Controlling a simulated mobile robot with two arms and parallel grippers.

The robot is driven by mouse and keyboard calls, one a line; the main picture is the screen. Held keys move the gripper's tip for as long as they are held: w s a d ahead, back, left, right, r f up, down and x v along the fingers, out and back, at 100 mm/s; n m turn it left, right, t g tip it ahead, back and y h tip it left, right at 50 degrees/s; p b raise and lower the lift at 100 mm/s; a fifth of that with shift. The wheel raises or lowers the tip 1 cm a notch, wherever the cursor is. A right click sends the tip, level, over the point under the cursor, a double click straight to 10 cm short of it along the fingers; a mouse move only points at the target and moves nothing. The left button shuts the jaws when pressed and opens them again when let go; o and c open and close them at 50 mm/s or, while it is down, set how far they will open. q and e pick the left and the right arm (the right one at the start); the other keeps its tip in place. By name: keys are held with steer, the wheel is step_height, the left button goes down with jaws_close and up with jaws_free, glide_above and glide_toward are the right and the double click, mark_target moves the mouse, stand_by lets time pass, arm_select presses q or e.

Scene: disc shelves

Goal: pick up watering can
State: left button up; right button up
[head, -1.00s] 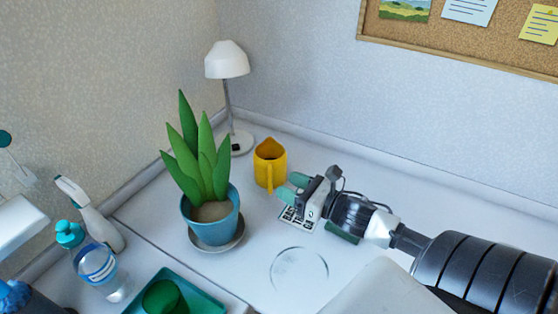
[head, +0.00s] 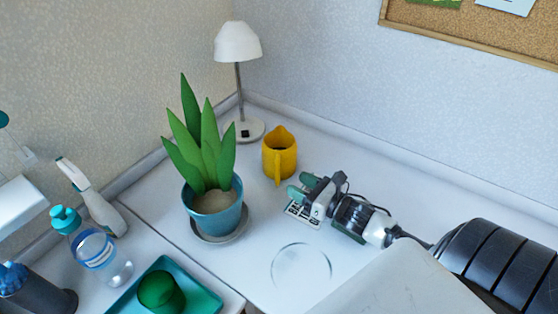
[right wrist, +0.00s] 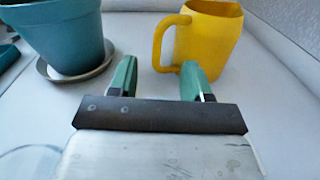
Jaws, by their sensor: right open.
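The yellow watering can (head: 280,156) stands upright on the white desk, right of the potted plant, with its handle toward me. It also shows in the right wrist view (right wrist: 216,42), with its handle on its left side. My right gripper (head: 296,187) is open and empty, just in front of the can and a little to its right. In the right wrist view the green fingers (right wrist: 155,78) are apart. The right finger is close to the can's lower front; I cannot tell whether it touches. My left gripper is not in view.
A plant in a blue pot (head: 216,214) stands on a saucer left of the can. A white lamp (head: 238,42) is behind. A card (head: 309,214) lies under my gripper and a clear disc (head: 302,268) nearer. A green tray (head: 203,297), bottle (head: 97,252) and sprayer (head: 100,211) are left.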

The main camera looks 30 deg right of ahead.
mark_target(279, 161)
steer(key=x, duration=0.5)
steer(key=shift+w+a, duration=0.15)
steer(key=shift+w, duration=0.25)
steer(key=shift+c, duration=0.3)
